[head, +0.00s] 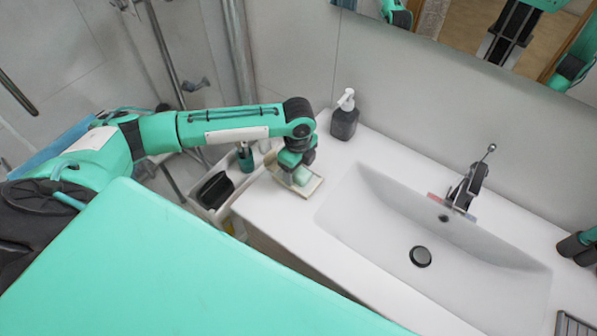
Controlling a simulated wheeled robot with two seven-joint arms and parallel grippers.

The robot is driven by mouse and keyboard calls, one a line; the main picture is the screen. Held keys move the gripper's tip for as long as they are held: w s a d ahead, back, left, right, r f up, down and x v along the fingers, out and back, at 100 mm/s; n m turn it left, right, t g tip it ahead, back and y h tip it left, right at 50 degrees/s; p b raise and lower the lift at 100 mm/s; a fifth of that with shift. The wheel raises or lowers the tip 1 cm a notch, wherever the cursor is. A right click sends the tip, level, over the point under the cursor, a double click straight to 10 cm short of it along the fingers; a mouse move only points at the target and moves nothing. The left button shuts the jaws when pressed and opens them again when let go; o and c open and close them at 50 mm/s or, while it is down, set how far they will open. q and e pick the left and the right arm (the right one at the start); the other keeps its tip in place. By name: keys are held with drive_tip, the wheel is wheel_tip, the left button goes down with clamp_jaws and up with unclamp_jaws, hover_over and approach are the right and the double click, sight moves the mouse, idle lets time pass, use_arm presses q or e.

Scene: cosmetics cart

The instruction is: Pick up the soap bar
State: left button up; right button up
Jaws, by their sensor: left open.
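A pale green soap bar (301,176) lies in a cream soap dish (313,187) on the left end of the white sink counter. My left gripper (294,168) points down right over the soap dish, close to the bar. It is open, and its body hides part of the bar and the far side of the dish. I cannot tell whether the fingers touch the bar.
A dark pump bottle (345,117) stands behind the dish near the wall. A cart tray (206,214) holding dark and green items is to the left. The sink basin (385,225) and faucet (468,188) are right.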

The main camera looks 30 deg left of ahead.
use_arm(q)
drive_tip(key=c, duration=1.1)
